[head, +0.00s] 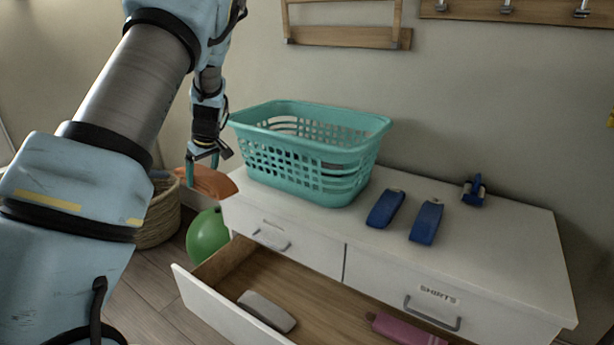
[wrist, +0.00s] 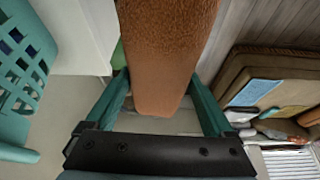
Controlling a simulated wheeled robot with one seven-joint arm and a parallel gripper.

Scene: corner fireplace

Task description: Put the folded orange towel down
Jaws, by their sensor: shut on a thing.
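The folded orange towel (head: 211,183) is held at the left end of the white dresser, in front of the wicker basket in the head view. In the wrist view the towel (wrist: 166,45) runs up from between the two green fingers. My gripper (head: 203,168) is shut on the towel; in the wrist view the gripper (wrist: 158,85) has a finger at each side of it. What lies right under the towel is partly hidden.
A teal laundry basket (head: 310,180) stands on the white dresser (head: 330,222), with blue items (head: 426,222) to its right. An open drawer (head: 225,305) juts forward, holding a grey item (head: 266,311) and a pink one (head: 405,332). A wicker basket (head: 158,222) and green ball (head: 207,237) are left.

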